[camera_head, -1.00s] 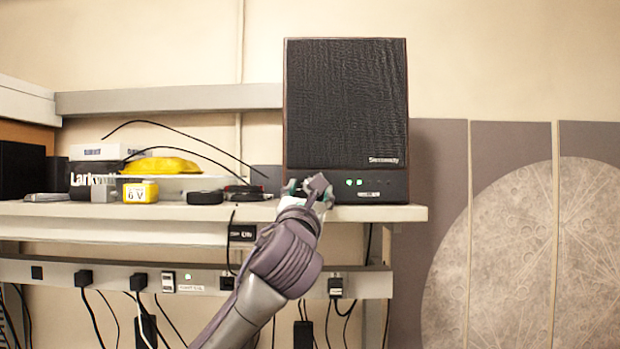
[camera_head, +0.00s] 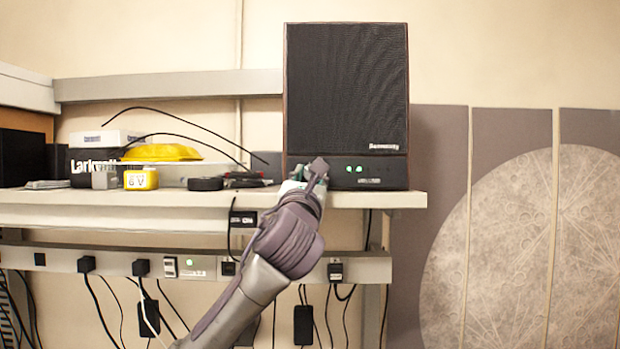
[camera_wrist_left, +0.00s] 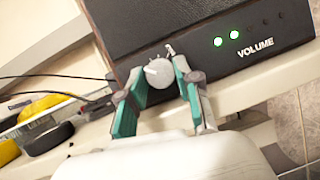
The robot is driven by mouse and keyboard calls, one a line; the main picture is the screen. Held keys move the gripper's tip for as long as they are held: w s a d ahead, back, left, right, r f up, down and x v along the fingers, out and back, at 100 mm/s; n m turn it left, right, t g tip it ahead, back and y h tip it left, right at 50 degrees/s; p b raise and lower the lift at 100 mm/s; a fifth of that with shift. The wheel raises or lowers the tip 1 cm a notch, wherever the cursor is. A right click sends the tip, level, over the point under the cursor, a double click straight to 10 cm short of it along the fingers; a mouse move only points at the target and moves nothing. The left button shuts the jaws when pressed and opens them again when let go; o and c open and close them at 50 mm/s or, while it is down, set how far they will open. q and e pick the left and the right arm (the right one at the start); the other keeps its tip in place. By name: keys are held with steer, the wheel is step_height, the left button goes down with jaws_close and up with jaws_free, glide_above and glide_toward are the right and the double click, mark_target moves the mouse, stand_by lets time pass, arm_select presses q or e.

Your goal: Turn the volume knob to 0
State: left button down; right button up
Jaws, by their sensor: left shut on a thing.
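A black speaker (camera_head: 346,90) with a wooden side stands on the white shelf, with two lit green lights on its lower front. It also shows in the left wrist view (camera_wrist_left: 200,25), with the word VOLUME beside the lights. The round silver volume knob (camera_wrist_left: 159,72) sits left of the lights, with a pale pointer mark on its face. My left gripper (camera_wrist_left: 158,80) has its teal fingers on both sides of the knob, shut on it. In the head view my left gripper (camera_head: 306,176) hides the knob. My right gripper is in neither view.
The white shelf (camera_head: 390,199) holds a yellow bowl-like thing (camera_head: 162,153), a yellow 6 V block (camera_head: 140,180), a black round thing (camera_head: 205,184) and thin cables left of the speaker. A power rail with plugs (camera_head: 205,268) runs below. Patterned wall panels (camera_head: 520,230) are at the right.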

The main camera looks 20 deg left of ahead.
arm_select(q)
steer(key=shift+n, duration=0.3)
steer(key=shift+d+r+n+g+y+b, duration=0.1)
steer(key=shift+n+g+y+b, duration=0.85)
steer(key=shift+n, duration=1.7)
steer(key=shift+d+f+n+g+y+b, duration=0.15)
steer(key=shift+n+g+y+b, duration=0.2)
steer(key=shift+n+y, duration=1.8)
steer(key=shift+d+r+n+g+y+b, duration=0.15)
steer(key=shift+n+g+y+b, duration=0.5)
steer(key=shift+n, duration=2.55)
steer(key=c, duration=0.8)
jaws_free()
